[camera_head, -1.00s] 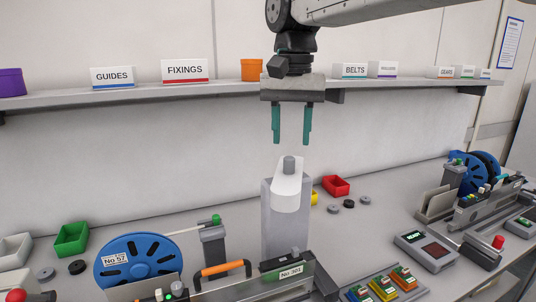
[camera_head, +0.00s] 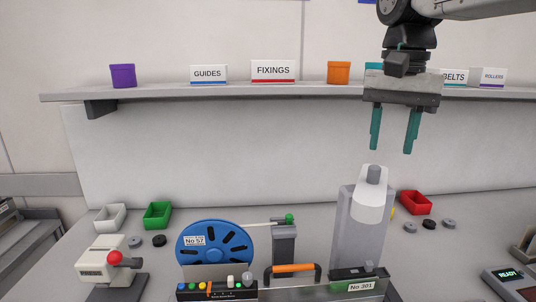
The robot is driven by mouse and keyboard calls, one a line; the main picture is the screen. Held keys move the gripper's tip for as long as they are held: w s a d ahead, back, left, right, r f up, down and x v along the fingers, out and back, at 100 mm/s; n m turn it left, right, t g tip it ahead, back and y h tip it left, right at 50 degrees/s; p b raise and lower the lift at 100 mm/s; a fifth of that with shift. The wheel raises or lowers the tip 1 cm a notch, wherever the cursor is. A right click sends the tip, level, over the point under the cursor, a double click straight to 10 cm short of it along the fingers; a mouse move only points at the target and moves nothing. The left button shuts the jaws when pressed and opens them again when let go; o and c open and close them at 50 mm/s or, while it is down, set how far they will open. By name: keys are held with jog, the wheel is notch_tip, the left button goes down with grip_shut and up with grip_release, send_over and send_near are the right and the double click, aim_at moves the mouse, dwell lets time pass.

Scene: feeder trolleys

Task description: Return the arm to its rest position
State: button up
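My gripper (camera_head: 392,149) hangs from the arm at the upper right, pointing down. Its two teal fingers are apart with nothing between them. It is in front of the wall and shelf in the picture, above a grey upright block with a white rounded top (camera_head: 371,205). A gap of wall shows between the fingertips and the knob on that top. Most of the arm is cut off by the top and right edges.
A shelf (camera_head: 215,94) with label cards and coloured pots runs behind the gripper. On the bench stand a blue reel (camera_head: 214,246), a feeder with an orange handle (camera_head: 293,268), a green bin (camera_head: 157,215), a white bin (camera_head: 110,217) and a red bin (camera_head: 415,202).

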jog(key=s+d+f+n+t, duration=0.1)
jog(key=s+f+n, duration=0.4)
jog(key=s+f, duration=1.2)
jog(key=shift+d+f, duration=0.5)
